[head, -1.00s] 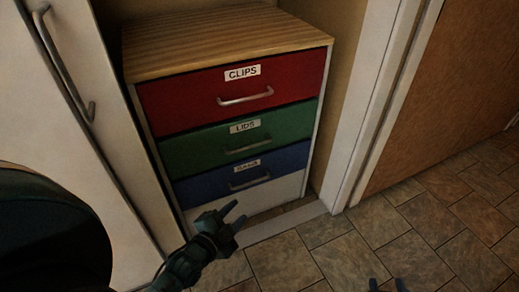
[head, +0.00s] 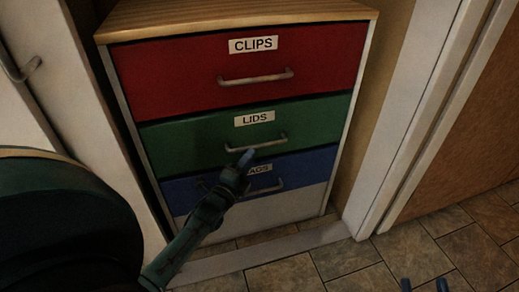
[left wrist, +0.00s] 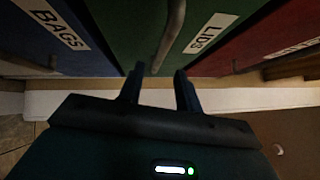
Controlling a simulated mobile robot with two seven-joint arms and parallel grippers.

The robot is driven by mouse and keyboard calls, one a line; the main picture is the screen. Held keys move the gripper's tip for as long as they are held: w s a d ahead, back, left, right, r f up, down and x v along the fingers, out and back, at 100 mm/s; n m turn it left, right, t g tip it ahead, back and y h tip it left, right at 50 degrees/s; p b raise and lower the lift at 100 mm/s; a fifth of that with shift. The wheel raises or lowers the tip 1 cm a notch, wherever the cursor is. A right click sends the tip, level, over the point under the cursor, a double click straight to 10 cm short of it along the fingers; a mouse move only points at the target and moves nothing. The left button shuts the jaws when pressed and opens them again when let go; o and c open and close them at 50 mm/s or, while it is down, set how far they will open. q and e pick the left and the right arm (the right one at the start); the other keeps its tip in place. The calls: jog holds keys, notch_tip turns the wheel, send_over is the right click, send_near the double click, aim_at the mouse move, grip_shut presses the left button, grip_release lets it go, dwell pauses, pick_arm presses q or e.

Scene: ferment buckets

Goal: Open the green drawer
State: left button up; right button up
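The green drawer (head: 190,139) is the middle coloured one, labelled LIDS, and looks closed. Its grey bar handle (head: 268,144) also shows in the left wrist view (left wrist: 173,32). My left gripper (head: 246,159) is just in front of the green drawer, at the handle's left part. In the left wrist view my left gripper's two fingers (left wrist: 159,87) are apart, with the handle's near end between or just beyond the tips. I cannot tell whether they touch it. My right gripper (head: 425,285) shows only its two separated fingertips at the bottom edge, empty.
A red CLIPS drawer (head: 180,76) is above and a blue BAGS drawer (head: 310,166) below, both closed. A white door with a handle (head: 20,70) is at the left. A white door frame (head: 415,110) and wooden door (head: 475,130) stand right. The tiled floor (head: 330,262) is clear.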

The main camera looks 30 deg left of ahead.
aim_at(259, 146)
pick_arm(q)
jog(key=w, duration=0.2)
jog(key=w+b, duration=0.1)
jog(key=w, duration=0.1)
jog(key=w+r, duration=0.1)
jog(key=w, duration=0.1)
jog(key=shift+w+a+b, duration=0.25)
jog(key=shift+w+b, duration=0.1)
jog(key=shift+w, duration=0.05)
grip_shut()
